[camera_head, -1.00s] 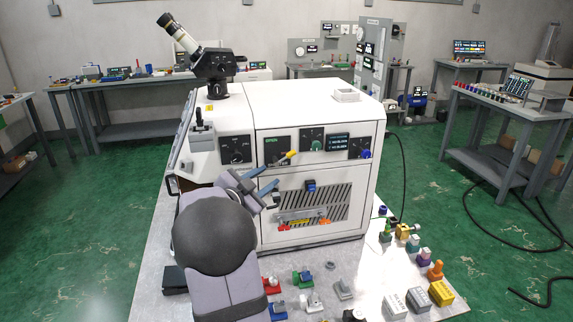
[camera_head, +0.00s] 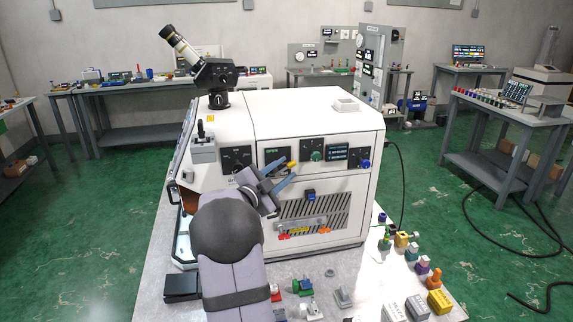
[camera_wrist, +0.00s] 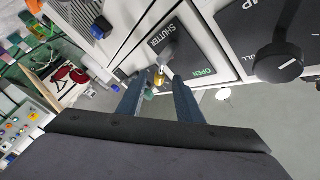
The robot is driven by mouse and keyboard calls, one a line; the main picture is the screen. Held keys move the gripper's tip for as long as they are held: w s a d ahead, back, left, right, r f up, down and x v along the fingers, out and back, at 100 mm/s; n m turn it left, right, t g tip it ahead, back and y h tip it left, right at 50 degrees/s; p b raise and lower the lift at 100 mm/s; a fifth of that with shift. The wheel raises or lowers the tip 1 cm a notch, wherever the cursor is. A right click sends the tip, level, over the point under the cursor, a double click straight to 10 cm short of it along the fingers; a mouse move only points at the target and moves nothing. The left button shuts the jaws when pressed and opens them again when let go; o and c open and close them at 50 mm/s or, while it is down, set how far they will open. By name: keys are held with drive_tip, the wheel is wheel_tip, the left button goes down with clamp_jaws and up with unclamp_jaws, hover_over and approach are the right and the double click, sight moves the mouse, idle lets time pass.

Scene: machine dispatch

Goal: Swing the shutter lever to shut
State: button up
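The shutter lever is a short lever with a yellow knob (camera_head: 292,165) on a dark plate (camera_head: 270,155) on the front of the white machine (camera_head: 318,115). In the wrist view its grey hub and yellow knob (camera_wrist: 159,80) show on the plate marked SHUTTER and OPEN (camera_wrist: 195,73). The knob points away from the hub towards my gripper. My gripper (camera_head: 284,170) is open at the lever. In the wrist view its blue fingers stand either side of the knob. I cannot tell whether either finger touches it.
A black knob (camera_wrist: 283,64) on a dark panel lies to the right of the shutter plate in the wrist view. A joystick box (camera_head: 203,150) and microscope (camera_head: 215,75) sit on the machine. Several small coloured parts stand on the bench (camera_head: 365,270) in front.

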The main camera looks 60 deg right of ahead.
drive_tip(key=shift+d+p, duration=0.3)
drive_tip(key=shift+d, duration=0.75)
clamp_jaws()
